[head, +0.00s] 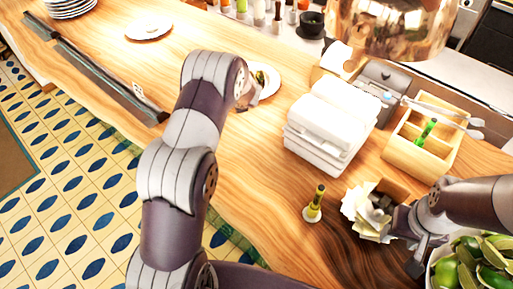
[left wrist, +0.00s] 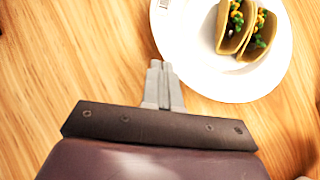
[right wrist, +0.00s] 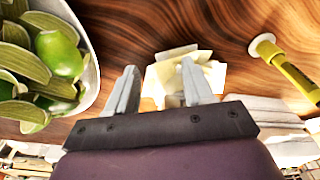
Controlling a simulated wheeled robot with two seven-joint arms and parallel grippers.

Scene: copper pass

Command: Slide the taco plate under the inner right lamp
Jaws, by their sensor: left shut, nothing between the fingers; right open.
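The taco plate (head: 275,82) is white and round, on the wooden counter in the upper middle of the head view, partly hidden by my left arm. In the left wrist view the plate (left wrist: 190,42) holds two tacos (left wrist: 246,26). My left gripper (left wrist: 157,66) is shut and empty, its tips just outside the plate's near edge. My right gripper (right wrist: 158,82) is open and empty, by an open box of crumpled paper (head: 368,203) at the lower right. One copper lamp (head: 388,28) hangs at the top right; other lamps are not in view.
Stacked white boxes (head: 325,122), a wooden caddy (head: 428,150), a yellow-green bottle (head: 315,204) and a lime bowl (right wrist: 88,88) stand to the right. Another plate (head: 148,30) and a plate stack (head: 70,8) are at the upper left. Counter between the plates is clear.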

